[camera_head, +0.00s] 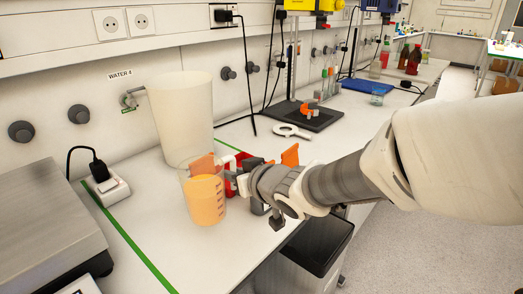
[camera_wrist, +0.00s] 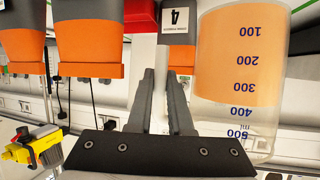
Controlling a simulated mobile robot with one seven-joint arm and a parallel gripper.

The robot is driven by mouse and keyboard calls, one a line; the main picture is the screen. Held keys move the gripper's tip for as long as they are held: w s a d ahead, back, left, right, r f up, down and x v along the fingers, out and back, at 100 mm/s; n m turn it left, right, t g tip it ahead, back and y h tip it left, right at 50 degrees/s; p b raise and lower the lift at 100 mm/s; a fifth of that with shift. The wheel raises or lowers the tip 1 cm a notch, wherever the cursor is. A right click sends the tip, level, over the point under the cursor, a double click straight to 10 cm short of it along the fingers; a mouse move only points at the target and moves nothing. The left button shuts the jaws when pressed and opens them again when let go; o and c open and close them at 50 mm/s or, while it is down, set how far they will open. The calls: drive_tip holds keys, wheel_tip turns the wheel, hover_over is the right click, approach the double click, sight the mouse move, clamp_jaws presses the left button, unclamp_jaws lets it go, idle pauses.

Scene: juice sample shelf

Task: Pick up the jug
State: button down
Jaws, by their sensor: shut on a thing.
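The jug (camera_head: 205,203) is clear, with measuring marks and orange liquid in its lower part. It looks upright over the white bench in the head view. In the wrist view the jug (camera_wrist: 240,70) appears upside down at the right, with marks up to 500 ml. My gripper (camera_head: 240,182) is at the jug's right side in the head view. In the wrist view my gripper (camera_wrist: 163,85) has its dark fingers close together on a pale upright strip, which looks like the jug's handle. I cannot tell whether the jug's base touches the bench.
A tall cream container (camera_head: 180,108) stands right behind the jug. A scale (camera_head: 42,215) and a power socket block (camera_head: 108,188) are at the left. A dark stand base (camera_head: 308,115) and a white ring-shaped tool (camera_head: 291,131) lie farther back. Bare bench shows in front.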

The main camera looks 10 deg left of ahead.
drive_tip(key=w+d+r+p, duration=0.1)
drive_tip(key=d+r+p, duration=0.3)
drive_tip(key=d, duration=0.3)
drive_tip(key=shift+d+r, duration=0.2)
